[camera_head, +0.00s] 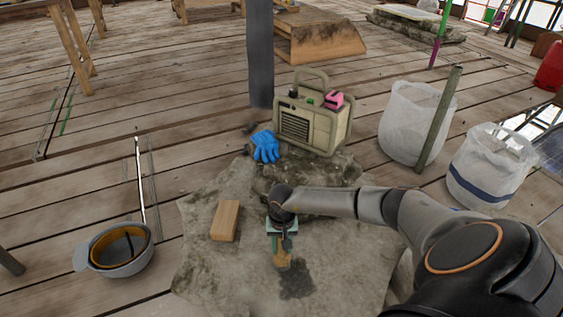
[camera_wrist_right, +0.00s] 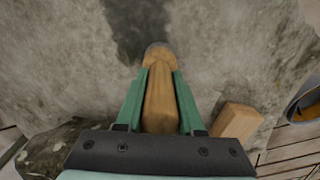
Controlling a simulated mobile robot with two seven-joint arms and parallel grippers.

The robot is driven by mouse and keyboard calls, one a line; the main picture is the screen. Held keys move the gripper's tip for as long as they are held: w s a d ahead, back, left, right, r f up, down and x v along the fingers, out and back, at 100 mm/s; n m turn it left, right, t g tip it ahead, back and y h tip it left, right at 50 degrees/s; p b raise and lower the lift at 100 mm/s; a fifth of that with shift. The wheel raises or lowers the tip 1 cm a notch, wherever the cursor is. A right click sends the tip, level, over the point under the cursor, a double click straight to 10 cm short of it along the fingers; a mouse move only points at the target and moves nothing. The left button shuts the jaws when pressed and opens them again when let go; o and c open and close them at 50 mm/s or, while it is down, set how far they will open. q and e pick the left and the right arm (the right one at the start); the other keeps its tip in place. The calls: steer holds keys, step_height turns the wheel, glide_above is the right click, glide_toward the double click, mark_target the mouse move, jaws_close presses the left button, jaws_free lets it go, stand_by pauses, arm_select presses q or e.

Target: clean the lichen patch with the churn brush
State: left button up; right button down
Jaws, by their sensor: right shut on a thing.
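My right gripper (camera_head: 281,240) is over the grey stone slab (camera_head: 215,275), pointing down. Its green fingers are shut on a wooden brush (camera_head: 283,262), which also shows between the fingers in the right wrist view (camera_wrist_right: 160,100). The brush's far end looks rounded with a grey tip; its bristles are not clear. My left gripper is not in view.
A wooden block (camera_head: 226,220) lies on the slab left of the gripper. A blue glove (camera_head: 266,147) and a beige boxy device (camera_head: 309,125) are behind. A grey hard hat (camera_head: 120,262) lies at left. White sacks (camera_head: 412,120) stand at right. Plank floor at left is mostly clear.

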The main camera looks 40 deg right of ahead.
steer(key=shift+s+a+f+p, duration=0.1)
steer(key=shift+s+a+p, duration=0.25)
steer(key=shift+s, duration=0.2)
steer(key=shift+s+a+p, duration=0.25)
steer(key=shift+s+p, duration=0.05)
steer(key=shift+s, duration=0.2)
steer(key=shift+s+d, duration=0.1)
steer(key=shift+d+b, duration=0.45)
steer(key=shift+d, duration=0.6)
steer(key=shift+w+d+r+b, duration=0.1)
steer(key=shift+w+d+b, duration=0.2)
steer(key=shift+w+b, duration=0.2)
steer(key=shift+w+d+r+b, duration=0.1)
steer(key=shift+w+d+b, duration=0.15)
steer(key=shift+w+b, duration=0.15)
steer(key=shift+d, duration=0.15)
